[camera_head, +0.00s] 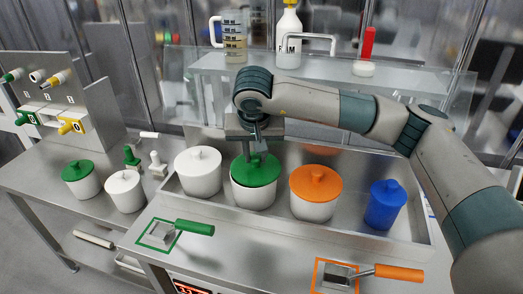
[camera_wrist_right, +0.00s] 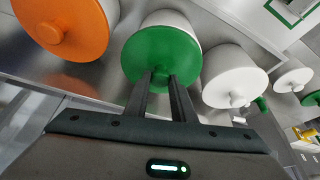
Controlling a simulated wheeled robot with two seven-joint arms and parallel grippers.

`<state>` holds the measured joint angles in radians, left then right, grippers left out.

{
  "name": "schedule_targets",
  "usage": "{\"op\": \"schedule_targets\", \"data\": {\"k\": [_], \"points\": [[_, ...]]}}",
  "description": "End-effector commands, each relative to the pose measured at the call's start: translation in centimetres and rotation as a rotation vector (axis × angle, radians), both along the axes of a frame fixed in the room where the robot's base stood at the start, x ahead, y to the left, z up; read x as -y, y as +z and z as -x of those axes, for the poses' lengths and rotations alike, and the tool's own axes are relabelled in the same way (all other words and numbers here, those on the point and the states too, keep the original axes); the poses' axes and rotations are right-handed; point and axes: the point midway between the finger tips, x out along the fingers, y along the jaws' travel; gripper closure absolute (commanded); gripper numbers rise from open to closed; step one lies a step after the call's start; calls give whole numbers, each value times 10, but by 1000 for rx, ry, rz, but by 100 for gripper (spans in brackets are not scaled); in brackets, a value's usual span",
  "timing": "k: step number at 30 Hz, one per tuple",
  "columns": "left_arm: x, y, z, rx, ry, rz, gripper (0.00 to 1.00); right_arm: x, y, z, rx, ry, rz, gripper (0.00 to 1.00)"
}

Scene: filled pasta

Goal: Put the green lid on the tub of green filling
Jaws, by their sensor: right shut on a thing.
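The green lid (camera_head: 264,173) covers the mouth of a white tub (camera_head: 252,196) standing in the steel tray. In the right wrist view the green lid (camera_wrist_right: 148,52) hides most of the tub (camera_wrist_right: 180,19) and any filling. I cannot tell whether the lid sits fully down on the rim or hovers slightly over it. My right gripper (camera_head: 252,152) points down from above, shut on the lid's knob. My left gripper is not in view.
The tray (camera_head: 410,232) also holds a white-lidded tub (camera_head: 198,178), an orange-lidded tub (camera_head: 315,201) and a blue container (camera_head: 385,204). A smaller green-lidded tub (camera_head: 84,186) and a white one (camera_head: 125,193) stand left. Green-handled (camera_head: 194,227) and orange-handled (camera_head: 399,272) tools lie in front.

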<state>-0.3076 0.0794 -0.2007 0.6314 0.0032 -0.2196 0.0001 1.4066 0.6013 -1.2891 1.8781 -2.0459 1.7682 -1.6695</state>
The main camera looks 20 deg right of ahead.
Motion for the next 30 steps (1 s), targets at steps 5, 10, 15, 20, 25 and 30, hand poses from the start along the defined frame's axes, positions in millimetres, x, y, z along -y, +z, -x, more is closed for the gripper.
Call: {"op": "schedule_targets", "data": {"k": [5,10,15,20,25,30], "points": [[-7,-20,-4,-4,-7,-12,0,0,-19,0,0,0,0,98],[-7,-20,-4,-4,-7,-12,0,0,-19,0,0,0,0,55],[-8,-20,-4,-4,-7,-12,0,0,-19,0,0,0,0,55],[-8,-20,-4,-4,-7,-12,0,0,-19,0,0,0,0,37],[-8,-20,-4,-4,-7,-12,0,0,-19,0,0,0,0,37],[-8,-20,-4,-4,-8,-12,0,0,-16,0,0,0,0,37]]}}
